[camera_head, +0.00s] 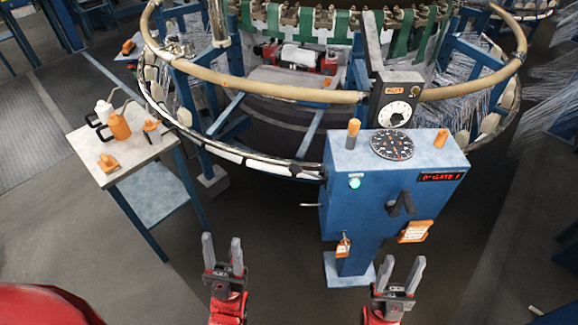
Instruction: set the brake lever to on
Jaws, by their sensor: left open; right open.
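A blue control box (350,205) stands on a post in front of the circular loom. A black lever (402,204) sits on its front face, tilted. An orange-capped handle (353,129) stands on the box top at the left, and another orange piece (441,138) at the right. No readable label shows which one is the brake lever. My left gripper (222,242) is open and empty, below and left of the box. My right gripper (403,264) is open and empty, below the black lever and apart from it.
A small table (140,160) with bottles stands at left. The loom's ring rail (260,93) curves behind. Floor between table and box is clear.

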